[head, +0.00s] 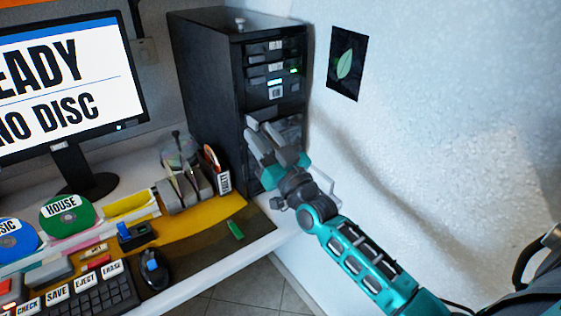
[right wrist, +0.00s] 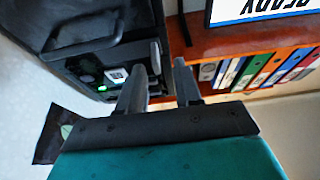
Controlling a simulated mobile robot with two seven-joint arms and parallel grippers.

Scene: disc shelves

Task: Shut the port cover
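The black computer tower (head: 205,85) stands against the wall, its front with drive slots and a green light facing right. My right gripper (head: 262,128) is at the lower part of that front and hides much of it. In the right wrist view the gripper (right wrist: 160,70) has its two fingers apart, with a gap between them. The tower (right wrist: 85,45) fills the upper left there. A small grey upright piece (right wrist: 155,57) shows at the tower's edge near the fingertips; I cannot tell whether it is the port cover or whether a finger touches it. My left gripper is out of view.
A monitor (head: 70,80) stands at the left. The desk holds discs (head: 68,215), a keyboard (head: 100,297), a mouse (head: 153,268) and a grey rack (head: 188,188) near the tower. A leaf poster (head: 346,64) hangs on the wall, which is close to the arm's right.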

